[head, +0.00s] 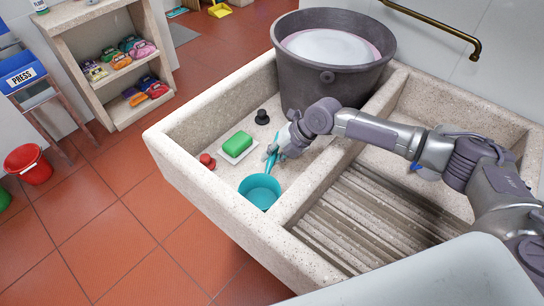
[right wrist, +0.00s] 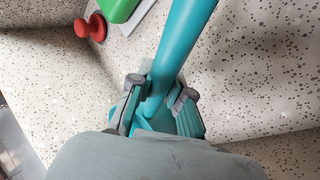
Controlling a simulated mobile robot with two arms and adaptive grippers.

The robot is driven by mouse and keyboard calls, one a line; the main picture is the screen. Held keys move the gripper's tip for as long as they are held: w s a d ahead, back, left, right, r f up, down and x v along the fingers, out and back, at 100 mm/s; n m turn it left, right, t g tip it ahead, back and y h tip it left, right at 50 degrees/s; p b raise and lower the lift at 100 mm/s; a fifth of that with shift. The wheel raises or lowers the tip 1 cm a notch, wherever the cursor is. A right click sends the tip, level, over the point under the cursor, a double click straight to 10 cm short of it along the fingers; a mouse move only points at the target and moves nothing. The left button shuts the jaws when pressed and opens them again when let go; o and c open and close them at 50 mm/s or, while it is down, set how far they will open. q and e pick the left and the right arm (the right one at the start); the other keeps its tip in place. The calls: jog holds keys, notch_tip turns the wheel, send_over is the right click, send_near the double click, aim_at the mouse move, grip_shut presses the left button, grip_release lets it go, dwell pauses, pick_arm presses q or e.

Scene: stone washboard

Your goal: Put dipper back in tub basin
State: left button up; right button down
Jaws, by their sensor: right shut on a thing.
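The teal dipper (head: 260,191) is in the left compartment of the stone washboard, its cup toward the compartment's front wall and its handle slanting up. My right gripper (head: 273,150) is shut on the dipper's handle. In the right wrist view the teal handle (right wrist: 186,40) passes between the two fingers of my right gripper (right wrist: 160,98). I cannot tell whether the cup touches the stone. A large dark grey tub (head: 305,90) with whitish, foamy-looking contents stands at the back of the stone sink. My left gripper is not in view.
The stone sink (head: 185,172) has a divider and a ridged washboard on the right. A green soap (head: 236,143) on a white dish, a red stopper (head: 207,161) and a black stopper (head: 262,117) lie left of the gripper. A shelf (head: 100,25) stands beyond.

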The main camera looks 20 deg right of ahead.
jog(key=shift+f, duration=0.35)
jog(key=c, duration=1.1)
grip_release()
jog(key=shift+r, duration=0.25)
jog(key=v, duration=1.1)
jog(key=shift+d+r, duration=0.3)
jog(key=shift+s, duration=0.1)
